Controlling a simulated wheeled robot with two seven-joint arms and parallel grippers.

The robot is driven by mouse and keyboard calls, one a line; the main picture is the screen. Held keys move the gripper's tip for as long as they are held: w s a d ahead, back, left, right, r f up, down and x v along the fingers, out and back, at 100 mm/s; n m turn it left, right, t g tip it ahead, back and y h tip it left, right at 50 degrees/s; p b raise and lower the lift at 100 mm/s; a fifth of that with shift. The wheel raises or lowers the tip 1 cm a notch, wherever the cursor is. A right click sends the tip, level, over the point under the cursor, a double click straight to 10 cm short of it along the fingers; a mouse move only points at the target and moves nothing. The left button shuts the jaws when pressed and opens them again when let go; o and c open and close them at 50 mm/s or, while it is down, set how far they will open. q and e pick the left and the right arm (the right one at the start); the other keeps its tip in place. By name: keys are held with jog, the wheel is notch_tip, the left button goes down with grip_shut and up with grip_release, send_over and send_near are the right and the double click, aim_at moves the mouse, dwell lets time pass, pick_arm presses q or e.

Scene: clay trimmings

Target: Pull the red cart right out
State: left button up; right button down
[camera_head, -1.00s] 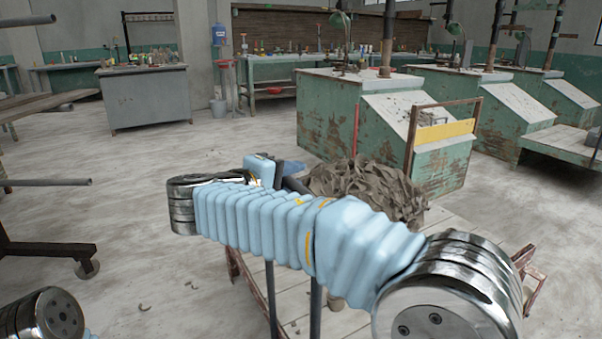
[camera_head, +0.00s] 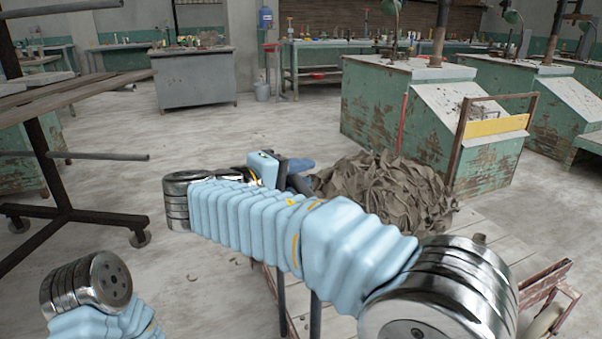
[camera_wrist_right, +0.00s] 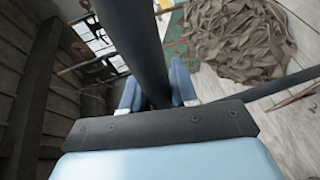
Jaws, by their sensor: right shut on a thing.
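The red cart shows its pale plank deck (camera_head: 490,234) and a red end frame (camera_head: 545,285) in the head view. A heap of brown clay trimmings (camera_head: 385,195) lies on it. My right gripper (camera_head: 290,167) is at the cart's dark handle, partly hidden by my light blue arm. In the right wrist view, the blue fingers of my right gripper (camera_wrist_right: 155,92) are shut on the dark handle bar (camera_wrist_right: 138,45), and the heap (camera_wrist_right: 238,40) is beyond. My left arm shows only in part at the lower left; its gripper is out of view.
A dark rack (camera_head: 60,175) with long arms and a wheeled base stands at the left. A rusty green bench (camera_head: 375,110) is behind the cart. The floor left of the cart is open.

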jog(key=shift+f, duration=0.15)
jog(key=c, duration=1)
grip_release()
jog(key=shift+o, duration=0.2)
jog(key=v, duration=1.4)
jog(key=shift+p, duration=0.35)
